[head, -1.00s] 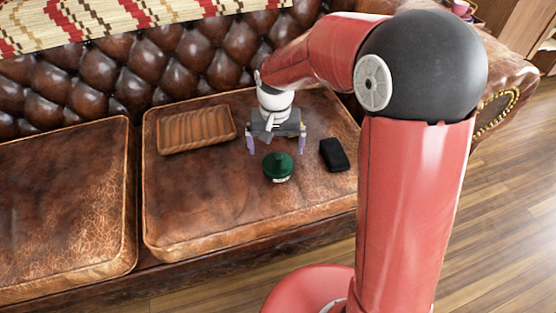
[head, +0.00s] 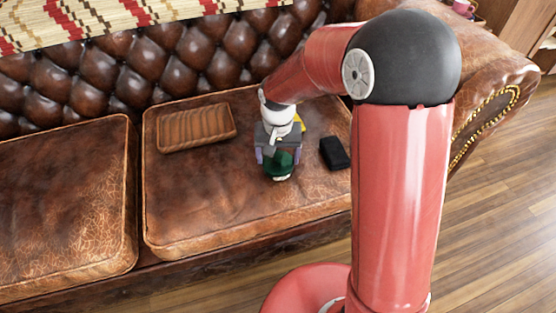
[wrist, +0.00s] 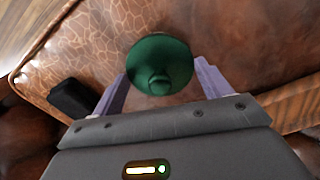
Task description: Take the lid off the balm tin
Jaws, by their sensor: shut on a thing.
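The balm tin (head: 281,178) stands on the right seat cushion, with only a little of its pale lower part showing under the green lid (head: 284,164). In the wrist view the round dark green lid (wrist: 160,62) has a raised knob and hides the tin below it. My gripper (head: 278,158) is over the tin, with its two purple fingers on either side of the lid. In the wrist view my gripper (wrist: 162,74) is shut on the lid's sides. I see no gap between lid and tin.
A black box (head: 335,153) lies close to the right of the tin. A brown wooden tray (head: 196,128) lies at the back left of the cushion. A yellow thing (head: 299,123) shows partly behind my gripper. The cushion's front left is clear.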

